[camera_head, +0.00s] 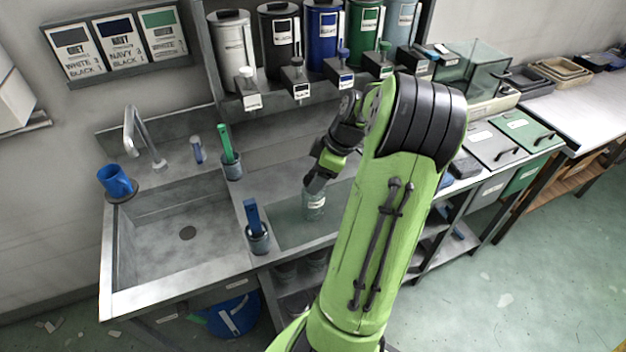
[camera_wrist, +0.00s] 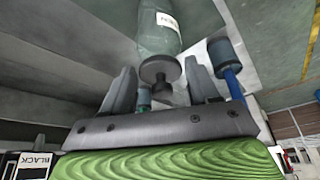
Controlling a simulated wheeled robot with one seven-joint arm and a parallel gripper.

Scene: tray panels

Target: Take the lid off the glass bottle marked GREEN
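A clear greenish glass bottle (camera_head: 314,206) with a white label stands on the counter below my gripper in the head view. In the wrist view the bottle (camera_wrist: 158,38) shows at the top, with its label (camera_wrist: 167,20) partly in view and too small to read. Its dark round lid (camera_wrist: 160,70) with a knob points toward my gripper (camera_wrist: 162,84). My gripper is open, with one finger on each side of the lid's knob and visible gaps between. In the head view my gripper (camera_head: 316,183) is just above the bottle, hiding the lid.
A cup with a blue-handled tool (camera_head: 257,238) and a cup with a green-handled tool (camera_head: 231,165) stand left of the bottle. The sink (camera_head: 187,233) and a blue mug (camera_head: 116,181) are further left. Several labelled canisters with taps (camera_head: 327,32) line the back.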

